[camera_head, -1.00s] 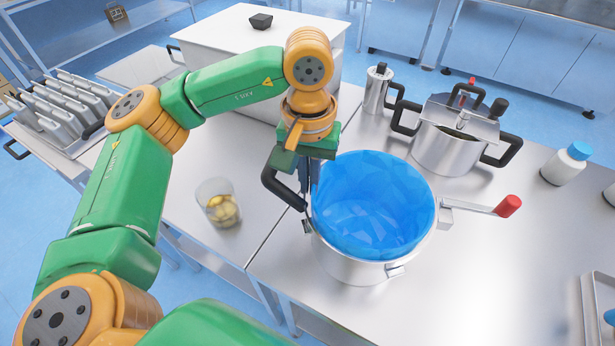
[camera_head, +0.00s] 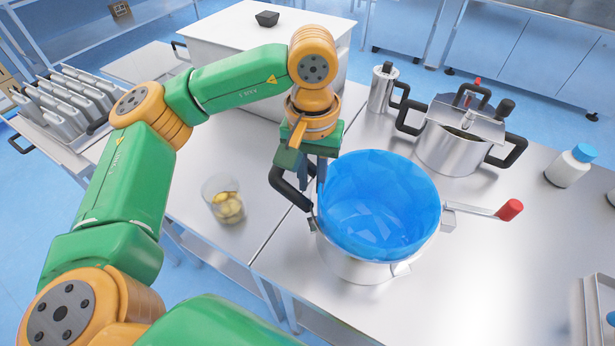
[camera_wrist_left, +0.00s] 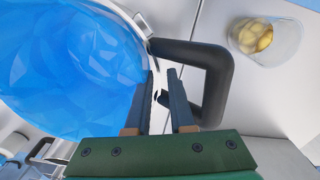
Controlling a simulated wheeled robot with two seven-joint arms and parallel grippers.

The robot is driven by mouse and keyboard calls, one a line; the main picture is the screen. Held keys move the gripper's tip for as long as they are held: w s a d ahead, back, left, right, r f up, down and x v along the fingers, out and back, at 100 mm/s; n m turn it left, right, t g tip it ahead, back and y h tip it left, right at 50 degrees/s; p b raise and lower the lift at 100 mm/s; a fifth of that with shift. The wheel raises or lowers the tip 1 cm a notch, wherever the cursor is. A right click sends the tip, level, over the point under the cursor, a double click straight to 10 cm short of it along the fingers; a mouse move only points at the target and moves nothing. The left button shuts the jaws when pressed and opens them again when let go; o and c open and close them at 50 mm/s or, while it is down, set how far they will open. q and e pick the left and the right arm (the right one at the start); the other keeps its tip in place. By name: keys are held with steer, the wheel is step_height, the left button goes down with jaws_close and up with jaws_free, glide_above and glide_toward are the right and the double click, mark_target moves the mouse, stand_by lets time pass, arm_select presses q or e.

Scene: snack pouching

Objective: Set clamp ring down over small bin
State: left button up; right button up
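A metal bin (camera_head: 352,266) with a blue liner (camera_head: 375,212) stands upright on the table. A metal clamp ring (camera_head: 402,269) is around its upper part, with a red-tipped lever (camera_head: 509,210) out to the right. A black handle (camera_head: 287,188) sticks out at the left. My left gripper (camera_head: 314,178) points down at the left rim, beside this handle. In the left wrist view its fingers (camera_wrist_left: 161,98) are apart, with a gap between them next to the black handle (camera_wrist_left: 218,85). Whether the ring sits fully down is hard to tell. My right gripper is not in view.
A clear cup of yellowish pieces (camera_head: 228,205) stands left of the bin. Behind are a lidded pot (camera_head: 455,150) and a metal canister (camera_head: 382,88). A blue-capped bottle (camera_head: 570,166) stands at the right.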

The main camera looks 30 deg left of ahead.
arm_select(q)
steer(key=shift+s+d+f, duration=0.1)
steer(key=shift+f, duration=0.1)
steer(key=r, duration=0.4)
steer(key=shift+w+d+r+b, duration=0.1)
steer(key=shift+w+r+b, duration=0.2)
steer(key=shift+w, duration=0.1)
steer(key=r, duration=0.3)
steer(key=shift+s+a+p, duration=0.25)
steer(key=shift+s+p, duration=0.15)
steer(key=shift+w+f, duration=0.1)
steer(key=shift+w, duration=0.05)
